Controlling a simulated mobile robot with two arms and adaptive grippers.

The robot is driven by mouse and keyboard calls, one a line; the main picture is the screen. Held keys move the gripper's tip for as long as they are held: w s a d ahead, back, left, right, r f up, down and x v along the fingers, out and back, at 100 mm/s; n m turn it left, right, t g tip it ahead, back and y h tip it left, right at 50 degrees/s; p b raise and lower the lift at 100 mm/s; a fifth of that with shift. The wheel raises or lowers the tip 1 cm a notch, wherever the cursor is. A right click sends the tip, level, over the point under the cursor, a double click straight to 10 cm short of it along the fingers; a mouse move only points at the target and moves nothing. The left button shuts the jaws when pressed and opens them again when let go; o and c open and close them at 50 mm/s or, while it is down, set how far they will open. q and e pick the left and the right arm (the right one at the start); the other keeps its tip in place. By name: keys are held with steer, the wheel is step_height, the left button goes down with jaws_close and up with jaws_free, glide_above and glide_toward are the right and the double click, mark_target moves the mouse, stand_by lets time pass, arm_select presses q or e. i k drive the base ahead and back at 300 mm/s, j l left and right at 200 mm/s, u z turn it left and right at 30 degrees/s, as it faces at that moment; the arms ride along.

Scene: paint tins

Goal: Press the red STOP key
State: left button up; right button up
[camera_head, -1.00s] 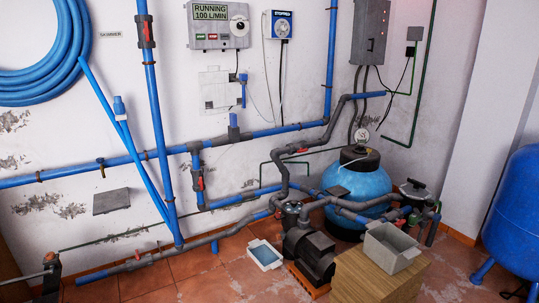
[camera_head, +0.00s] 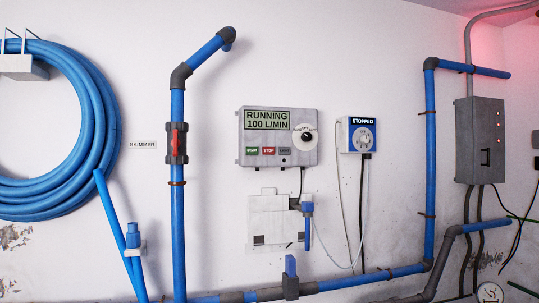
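The red STOP key (camera_head: 269,151) is on the lower part of a grey control box (camera_head: 307,153) on the white wall. It sits between a green key (camera_head: 252,151) on its left and a grey key (camera_head: 285,151) on its right. The box's display (camera_head: 267,120) reads RUNNING 100 L/MIN, and a round dial (camera_head: 305,137) is at its right. Neither of my grippers shows in the head view.
A blue and white timer (camera_head: 361,135) reading STOPPED hangs right of the control box. A vertical blue pipe (camera_head: 178,220) with a red valve and a coiled blue hose (camera_head: 108,130) are to the left. A grey electrical box (camera_head: 479,140) is at right.

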mark_target(265, 150)
steer(key=i+j, duration=0.15)
steer(key=i, duration=1.2)
steer(key=z, duration=1.15)
